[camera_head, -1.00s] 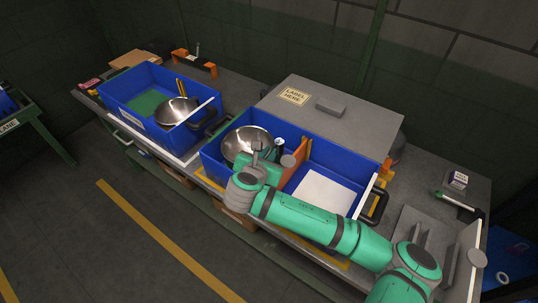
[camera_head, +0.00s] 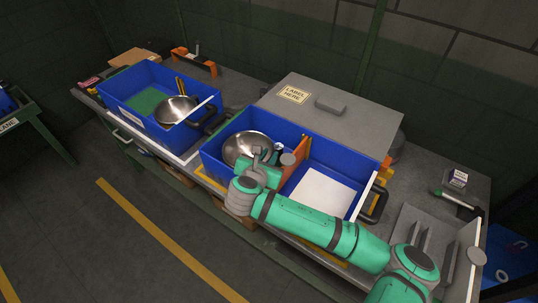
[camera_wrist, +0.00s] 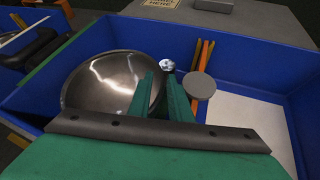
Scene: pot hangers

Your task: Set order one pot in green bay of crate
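A shiny steel pot (camera_head: 246,148) is in the left bay of the near blue crate (camera_head: 336,155). It fills the left side of the wrist view (camera_wrist: 105,85). My gripper (camera_head: 262,157) is at the pot's right side, and its two green fingers (camera_wrist: 160,76) stand close together over the rim, apparently closed on it. The exact grip and the pot's underside are hidden. A green strip (camera_head: 211,136) shows at this bay's left end; the bay's floor is hidden. A second steel pot (camera_head: 176,109) is in the far-left blue crate (camera_head: 113,105), beside a green floor patch (camera_head: 146,102).
An orange divider (camera_head: 297,158) separates the pot's bay from an empty bay with a white floor (camera_head: 322,190). A grey disc (camera_head: 288,159) stands by the divider, close to my gripper. A grey lidded box (camera_head: 350,110) is behind the crate.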

